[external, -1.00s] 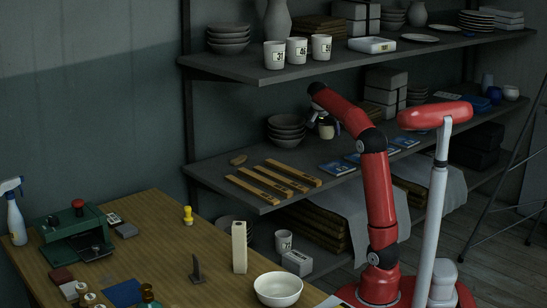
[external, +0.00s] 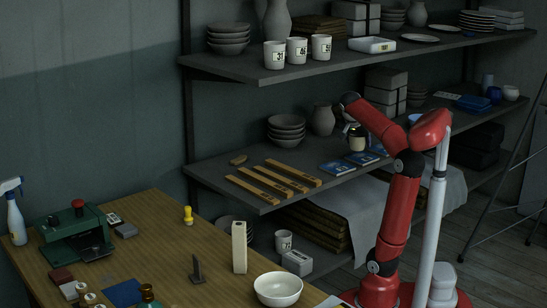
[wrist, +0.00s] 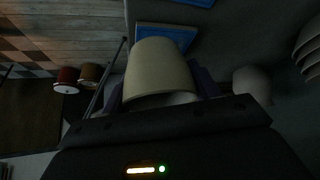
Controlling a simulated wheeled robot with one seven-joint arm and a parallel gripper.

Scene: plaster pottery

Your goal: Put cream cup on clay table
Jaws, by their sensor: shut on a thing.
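The cream cup (external: 357,145) is held in my gripper (external: 355,131), in front of or above the middle shelf. In the wrist view the cup (wrist: 160,72) fills the space between the two dark fingers of my gripper (wrist: 160,88), which is shut on it. A wooden work table (external: 155,225) stands at the lower left, well apart from the cup; I take it as the clay table. It bears a white bowl (external: 278,291), a cream block (external: 239,247) and a yellow-topped stamp (external: 188,216).
The middle shelf (external: 225,176) holds wooden strips (external: 270,184), stacked bowls (external: 286,130), a grey vase (external: 322,119) and blue booklets (external: 337,168). A green press (external: 75,238) and a spray bottle (external: 15,218) stand at the table's left. The table's middle has bare room.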

